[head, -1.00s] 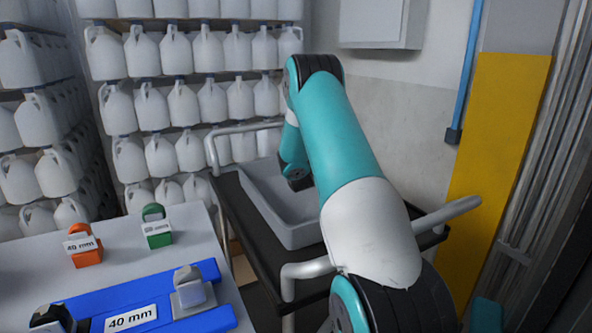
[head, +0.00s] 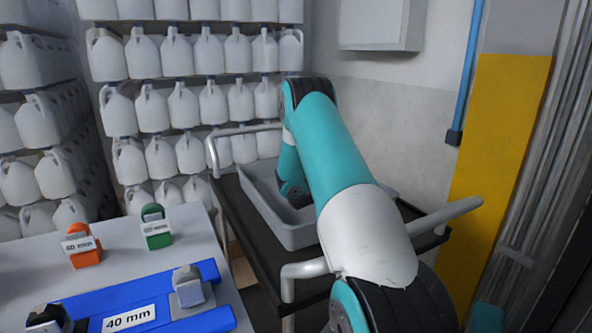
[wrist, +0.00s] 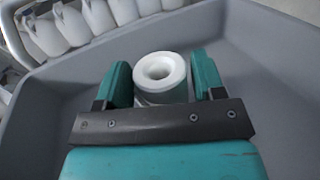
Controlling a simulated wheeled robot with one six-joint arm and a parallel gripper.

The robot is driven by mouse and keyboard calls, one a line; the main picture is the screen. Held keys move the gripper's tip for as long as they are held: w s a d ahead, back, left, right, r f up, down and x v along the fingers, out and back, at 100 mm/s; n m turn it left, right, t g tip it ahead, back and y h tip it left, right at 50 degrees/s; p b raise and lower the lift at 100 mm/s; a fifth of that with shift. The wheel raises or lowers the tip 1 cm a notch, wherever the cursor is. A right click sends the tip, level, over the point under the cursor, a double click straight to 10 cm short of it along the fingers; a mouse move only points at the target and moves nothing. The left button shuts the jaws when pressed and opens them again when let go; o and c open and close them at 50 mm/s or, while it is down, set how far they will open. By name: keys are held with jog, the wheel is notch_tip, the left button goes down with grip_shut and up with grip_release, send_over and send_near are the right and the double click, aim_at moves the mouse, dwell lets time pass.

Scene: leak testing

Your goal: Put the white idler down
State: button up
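The white idler (wrist: 160,72) is a thick white ring with a round hole, seen in the wrist view between the two teal fingers of my gripper (wrist: 162,82). The fingers lie close against its two sides, and my gripper looks shut on it. The grey tray (wrist: 275,65) surrounds them, with its floor beneath. I cannot tell whether the idler touches the floor. In the head view my arm reaches into the same tray (head: 268,203), and my arm and the tray wall hide the gripper and the idler.
The tray stands on a black cart (head: 232,200) with pale metal handles (head: 303,270). At left, a table (head: 115,240) holds an orange block (head: 82,247), a green block (head: 156,230) and a blue fixture (head: 90,307) labelled 40 mm. Shelves of white jugs (head: 150,108) stand behind.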

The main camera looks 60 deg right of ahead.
jog(key=shift+a+r, duration=0.1)
jog(key=b+v, duration=0.6)
jog(key=shift+s+a, duration=0.2)
jog(key=shift+s+a+b, duration=0.3)
jog(key=shift+b, duration=0.1)
